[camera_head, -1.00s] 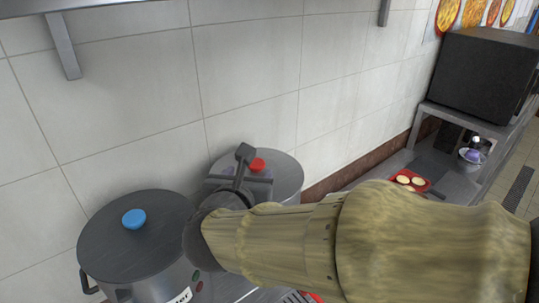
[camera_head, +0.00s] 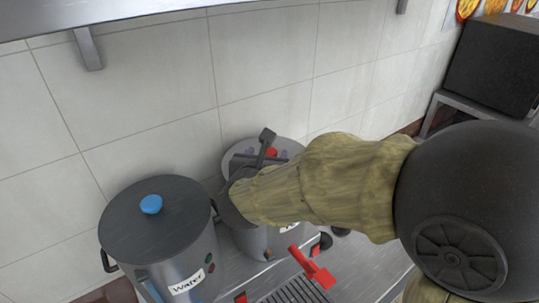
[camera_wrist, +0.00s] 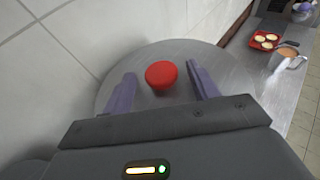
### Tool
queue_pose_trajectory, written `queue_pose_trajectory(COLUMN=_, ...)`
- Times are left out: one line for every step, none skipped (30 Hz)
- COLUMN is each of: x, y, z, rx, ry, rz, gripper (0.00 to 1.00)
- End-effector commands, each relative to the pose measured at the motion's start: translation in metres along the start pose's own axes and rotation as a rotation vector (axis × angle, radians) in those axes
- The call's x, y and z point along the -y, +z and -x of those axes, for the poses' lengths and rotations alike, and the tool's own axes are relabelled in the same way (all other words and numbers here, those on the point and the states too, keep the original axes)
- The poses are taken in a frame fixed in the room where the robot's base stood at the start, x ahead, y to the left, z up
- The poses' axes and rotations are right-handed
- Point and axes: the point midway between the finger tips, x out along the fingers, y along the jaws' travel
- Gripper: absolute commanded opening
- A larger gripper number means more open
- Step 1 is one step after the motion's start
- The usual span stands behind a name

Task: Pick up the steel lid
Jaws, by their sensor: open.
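The steel lid (camera_wrist: 200,60) is a round grey disc with a red knob (camera_wrist: 161,75), lying on a pot by the wall. In the head view the lid (camera_head: 238,160) is partly hidden behind my arm, and its red knob (camera_head: 272,153) shows just past my gripper. My gripper (camera_wrist: 160,84) is open. In the wrist view its two purple fingers stand left and right of the red knob, with space on both sides. I cannot tell whether the fingertips are level with the knob. In the head view my gripper (camera_head: 267,155) is over the lid.
A pot with a dark lid (camera_head: 180,228), blue knob and "Water" label stands left of the steel-lidded pot. A tiled wall is close behind. A steel shelf (camera_head: 120,18) hangs above. A red-handled thing (camera_head: 312,268) lies in front. A red tray (camera_wrist: 266,40) and a cup (camera_wrist: 288,55) sit farther right.

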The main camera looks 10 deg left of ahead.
Motion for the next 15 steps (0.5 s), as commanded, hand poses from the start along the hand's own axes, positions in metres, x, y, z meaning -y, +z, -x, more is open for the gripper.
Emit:
queue_pose_trajectory(x=0.0006, y=0.0001, z=-0.001, rx=0.0, ry=-0.001, rz=-0.001, gripper=0.6)
queue_pose_trajectory(x=0.0006, y=0.0, z=-0.0011, rx=0.0, ry=-0.001, rz=-0.001, gripper=0.6)
queue_pose_trajectory(x=0.0003, y=-0.0002, z=-0.0008, rx=0.001, ry=0.0, rz=-0.001, gripper=0.6)
queue_pose_trajectory(x=-0.0001, y=-0.0003, z=-0.0006, rx=0.001, ry=0.001, rz=-0.001, gripper=0.6)
queue_pose_trajectory(x=-0.0008, y=-0.0004, z=-0.0002, rx=0.001, ry=0.002, rz=-0.001, gripper=0.6)
queue_pose_trajectory(x=-0.0016, y=-0.0005, z=0.0003, rx=0.001, ry=0.003, rz=0.0, gripper=0.6)
queue_pose_trajectory(x=-0.0023, y=-0.0006, z=0.0006, rx=0.001, ry=0.005, rz=0.0, gripper=0.6)
queue_pose_trajectory(x=-0.0027, y=-0.0006, z=0.0009, rx=0.001, ry=0.006, rz=0.001, gripper=0.6)
queue_pose_trajectory(x=-0.0032, y=-0.0007, z=0.0011, rx=0.001, ry=0.006, rz=0.001, gripper=0.6)
queue_pose_trajectory(x=-0.0033, y=-0.0007, z=0.0012, rx=0.001, ry=0.007, rz=0.001, gripper=0.6)
queue_pose_trajectory(x=-0.0034, y=-0.0007, z=0.0012, rx=0.001, ry=0.007, rz=0.001, gripper=0.6)
queue_pose_trajectory(x=-0.0032, y=-0.0007, z=0.0012, rx=0.001, ry=0.006, rz=0.001, gripper=0.6)
queue_pose_trajectory(x=-0.003, y=-0.0007, z=0.0011, rx=0.001, ry=0.006, rz=0.001, gripper=0.6)
queue_pose_trajectory(x=-0.0027, y=-0.0006, z=0.0009, rx=0.001, ry=0.005, rz=0.001, gripper=0.6)
queue_pose_trajectory(x=-0.0023, y=-0.0005, z=0.0008, rx=0.001, ry=0.005, rz=0.001, gripper=0.6)
